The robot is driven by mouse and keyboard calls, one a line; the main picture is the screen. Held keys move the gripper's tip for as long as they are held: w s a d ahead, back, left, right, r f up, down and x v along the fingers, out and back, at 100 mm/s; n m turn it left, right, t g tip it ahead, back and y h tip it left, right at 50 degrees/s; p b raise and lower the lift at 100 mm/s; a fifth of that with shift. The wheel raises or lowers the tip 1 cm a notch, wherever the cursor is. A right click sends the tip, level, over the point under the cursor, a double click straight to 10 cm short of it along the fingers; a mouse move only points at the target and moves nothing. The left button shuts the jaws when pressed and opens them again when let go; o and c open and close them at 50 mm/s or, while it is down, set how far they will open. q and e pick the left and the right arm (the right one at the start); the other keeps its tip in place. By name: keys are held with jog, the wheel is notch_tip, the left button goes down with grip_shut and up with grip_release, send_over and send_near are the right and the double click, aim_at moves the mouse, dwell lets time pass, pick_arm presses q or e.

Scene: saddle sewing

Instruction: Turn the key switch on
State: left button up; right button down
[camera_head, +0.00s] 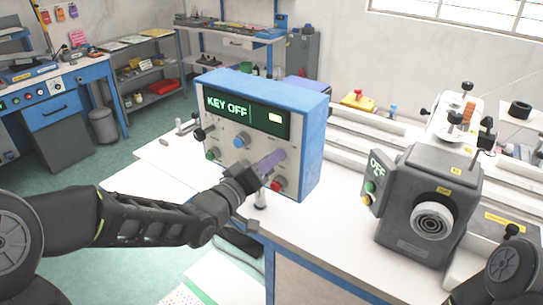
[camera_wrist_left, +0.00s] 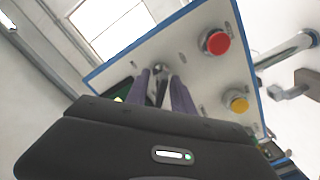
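The control box (camera_head: 312,135) is blue with a pale front panel and stands on the white bench. Its display (camera_head: 247,113) reads "KEY OFF". My left gripper (camera_head: 270,162) is at the lower right of the panel, purple fingers pointing at it. In the left wrist view, the two fingers (camera_wrist_left: 163,82) stand a little apart with the small metallic key switch (camera_wrist_left: 160,68) between or just beyond their tips. Contact with it cannot be made out. The key switch is hidden behind the gripper in the head view. My right gripper is not in view.
A red button (camera_wrist_left: 215,42) and a yellow button (camera_wrist_left: 236,101) sit near the fingers. The panel also has a blue knob (camera_head: 241,141) and a green knob (camera_head: 213,153). A grey machine (camera_head: 430,205) with an "OFF" display stands to the right on the bench.

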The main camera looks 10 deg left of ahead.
pick_arm(q)
jog(key=shift+w+d, duration=0.1)
jog(key=shift+w, duration=0.2)
grip_shut()
